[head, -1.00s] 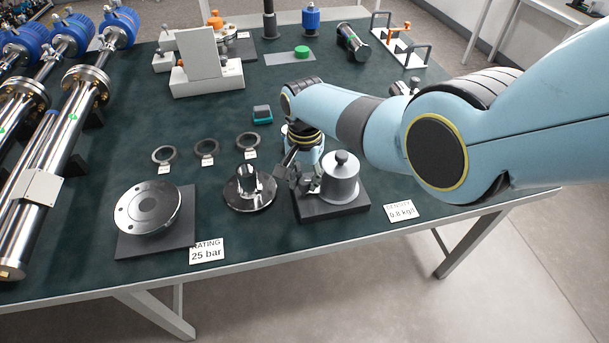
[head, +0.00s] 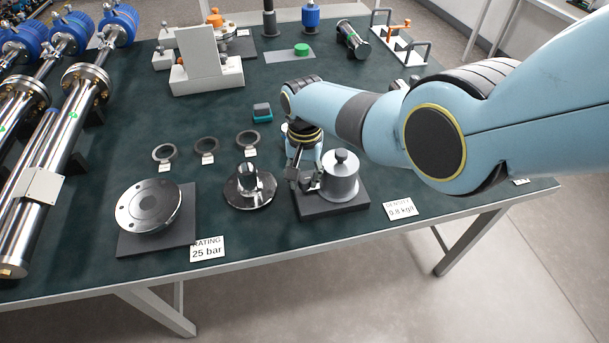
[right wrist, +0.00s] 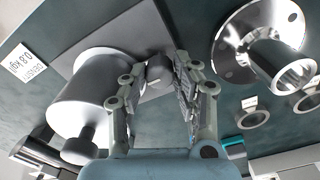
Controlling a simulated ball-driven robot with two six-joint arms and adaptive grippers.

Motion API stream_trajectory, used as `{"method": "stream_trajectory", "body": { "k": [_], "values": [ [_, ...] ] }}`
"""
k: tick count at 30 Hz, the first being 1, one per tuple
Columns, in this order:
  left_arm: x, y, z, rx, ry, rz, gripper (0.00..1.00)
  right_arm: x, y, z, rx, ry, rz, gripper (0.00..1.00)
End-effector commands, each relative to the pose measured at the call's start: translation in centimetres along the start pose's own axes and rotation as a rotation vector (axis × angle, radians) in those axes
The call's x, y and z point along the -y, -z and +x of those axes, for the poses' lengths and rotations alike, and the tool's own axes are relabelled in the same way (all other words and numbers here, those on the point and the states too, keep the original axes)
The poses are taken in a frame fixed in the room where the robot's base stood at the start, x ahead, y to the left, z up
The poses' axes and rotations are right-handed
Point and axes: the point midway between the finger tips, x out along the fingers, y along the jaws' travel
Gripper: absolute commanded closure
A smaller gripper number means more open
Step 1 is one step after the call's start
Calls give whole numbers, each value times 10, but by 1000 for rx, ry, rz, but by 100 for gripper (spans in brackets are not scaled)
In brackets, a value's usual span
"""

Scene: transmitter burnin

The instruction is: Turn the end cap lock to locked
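I cannot make out with certainty which part is the end cap lock. A grey cylinder with a round knob on top (head: 341,182) stands on a dark square plate (head: 325,208); it also shows in the right wrist view (right wrist: 88,104). A small dark grey stub (right wrist: 159,72) lies at that plate's edge, in the gap between my right fingertips. My right gripper (head: 299,180) is low beside the grey cylinder, on its left. In the right wrist view its fingers (right wrist: 155,88) are apart, with no clear contact on the stub. My left gripper is not in view.
A shiny flange with a short tube (head: 249,188) stands just left of my right gripper. A disc on a plate (head: 148,208) is farther left. Several dark rings (head: 206,146) lie behind. A density card (head: 400,208) lies at the right front.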

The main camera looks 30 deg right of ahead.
Motion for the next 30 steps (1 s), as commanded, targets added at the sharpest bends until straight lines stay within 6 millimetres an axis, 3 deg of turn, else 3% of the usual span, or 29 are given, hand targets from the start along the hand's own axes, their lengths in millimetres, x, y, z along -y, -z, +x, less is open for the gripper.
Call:
{"method": "stream_trajectory", "body": {
  "k": [1, 5, 17, 23, 30],
  "values": [
    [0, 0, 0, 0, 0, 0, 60, 0, 0, 0, 0, 0, 0, 65],
    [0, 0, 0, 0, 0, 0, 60, 0, 0, 0, 0, 0, 0, 49],
    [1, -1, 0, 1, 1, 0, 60, 1, 1, -6, -1, 1, 0, 49],
    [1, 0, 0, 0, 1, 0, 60, 0, 0, -30, -3, 2, 0, 49],
    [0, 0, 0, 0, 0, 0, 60, 1, 1, -81, -3, 2, 0, 49]
  ]
}}
